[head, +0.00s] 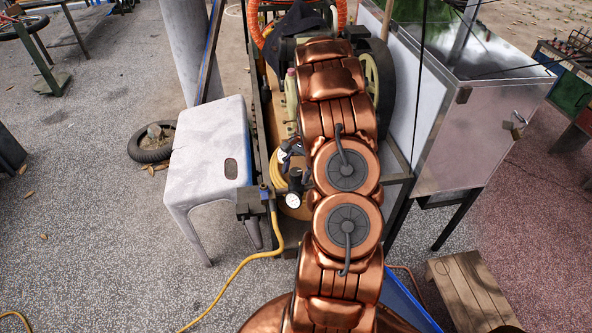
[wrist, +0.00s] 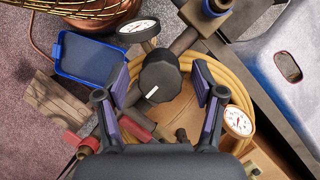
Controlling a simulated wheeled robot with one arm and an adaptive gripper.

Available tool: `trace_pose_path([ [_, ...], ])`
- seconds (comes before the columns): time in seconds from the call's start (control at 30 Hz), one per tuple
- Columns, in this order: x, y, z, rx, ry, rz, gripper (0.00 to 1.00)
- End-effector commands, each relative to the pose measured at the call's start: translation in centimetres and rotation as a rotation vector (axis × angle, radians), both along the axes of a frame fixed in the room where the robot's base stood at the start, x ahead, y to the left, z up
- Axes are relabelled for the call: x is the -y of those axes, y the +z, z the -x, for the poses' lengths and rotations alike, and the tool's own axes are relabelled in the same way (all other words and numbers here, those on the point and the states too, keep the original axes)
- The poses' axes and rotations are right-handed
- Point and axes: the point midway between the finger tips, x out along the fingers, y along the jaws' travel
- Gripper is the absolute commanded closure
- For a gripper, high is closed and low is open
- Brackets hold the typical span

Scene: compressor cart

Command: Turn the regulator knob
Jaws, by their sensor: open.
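The regulator knob (wrist: 160,76) is black and round, with a short white mark on its face, in the upper middle of the wrist view. My gripper (wrist: 163,84) is open, with one purple-padded finger to each side of the knob. I see gaps between the knob and both fingers; how far the fingertips are from it in depth I cannot tell. A white-faced gauge (wrist: 138,29) sits just above the knob on the same metal fitting. In the head view my copper arm hides the gripper, and a gauge (head: 293,200) shows left of the arm.
A second gauge (wrist: 238,121) is right of the right finger. A red fitting (wrist: 85,142) is at lower left, and a yellow hose (wrist: 244,92) coils behind. A blue tray (wrist: 88,72) is at upper left. A white stool (head: 212,140) stands left of the cart.

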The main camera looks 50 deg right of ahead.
Motion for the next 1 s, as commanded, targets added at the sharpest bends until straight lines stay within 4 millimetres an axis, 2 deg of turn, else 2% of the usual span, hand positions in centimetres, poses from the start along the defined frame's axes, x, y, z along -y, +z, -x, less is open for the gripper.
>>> trace_pose_path([
  [0.27,-0.03,-0.16,-0.03,0.001,0.001,0.002,0.32],
  [0.83,-0.02,-0.15,-0.02,0.0,0.0,0.002,0.9],
  [1.0,-0.02,-0.23,-0.03,0.001,0.006,0.002,0.92],
])
